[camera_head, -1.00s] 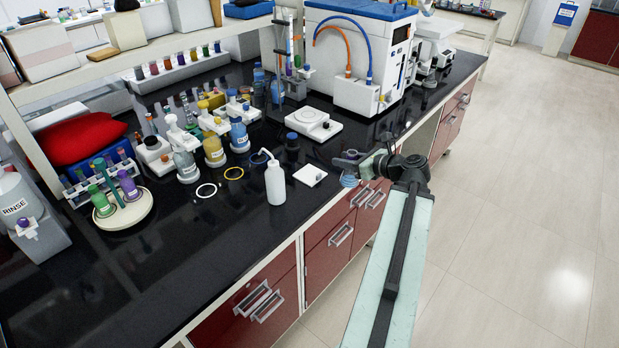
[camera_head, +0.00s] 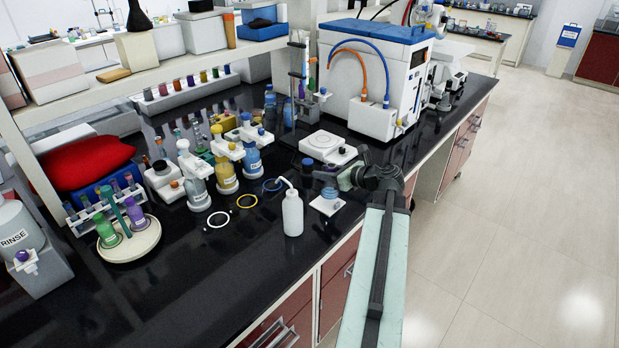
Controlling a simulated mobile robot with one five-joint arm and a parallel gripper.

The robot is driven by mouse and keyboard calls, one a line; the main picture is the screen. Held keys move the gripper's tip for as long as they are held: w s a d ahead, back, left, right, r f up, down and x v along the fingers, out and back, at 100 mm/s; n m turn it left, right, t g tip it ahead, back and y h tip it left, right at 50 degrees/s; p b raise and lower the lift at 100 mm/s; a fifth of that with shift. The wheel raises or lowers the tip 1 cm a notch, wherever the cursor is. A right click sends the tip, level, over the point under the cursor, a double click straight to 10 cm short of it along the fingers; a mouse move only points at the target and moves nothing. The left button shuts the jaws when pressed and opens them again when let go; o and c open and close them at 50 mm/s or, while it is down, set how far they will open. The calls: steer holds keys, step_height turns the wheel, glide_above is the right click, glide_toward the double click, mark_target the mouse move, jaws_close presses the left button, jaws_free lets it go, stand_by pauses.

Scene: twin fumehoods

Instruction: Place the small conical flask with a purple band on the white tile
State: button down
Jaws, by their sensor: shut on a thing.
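The small conical flask (camera_head: 329,193) shows as a small bluish shape over the white tile (camera_head: 327,209) near the bench's front edge. Its purple band cannot be made out. My gripper (camera_head: 331,178) is shut on the flask at its upper part, reaching in from the right. The flask looks upright. I cannot tell whether its base touches the tile or hangs just above it. The flask hides part of the tile.
A white wash bottle (camera_head: 292,214) stands just left of the tile. A dark bottle with a blue cap (camera_head: 307,168) and a white balance-like device (camera_head: 322,144) stand behind. Rings (camera_head: 246,201) lie further left. The front left bench top is clear.

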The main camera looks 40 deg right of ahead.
steer(key=shift+w+r, duration=0.1)
steer(key=shift+w, duration=0.05)
steer(key=f+b, duration=0.1)
steer(key=f, duration=0.1)
steer(key=w+f+b, duration=0.1)
steer(key=b, duration=0.1)
steer(key=shift+w+f, duration=0.15)
steer(key=shift+f, duration=0.25)
steer(key=shift+s+d+f+b, duration=0.1)
steer(key=shift+s+f+b, duration=0.1)
steer(key=shift+s+b, duration=0.25)
steer(key=shift+w+a+r, duration=0.2)
steer(key=shift+w+a, duration=0.05)
steer(key=shift+w, duration=0.15)
steer(key=shift+f, duration=0.15)
steer(key=c, duration=1.1)
jaws_free()
steer(key=shift+o, duration=0.2)
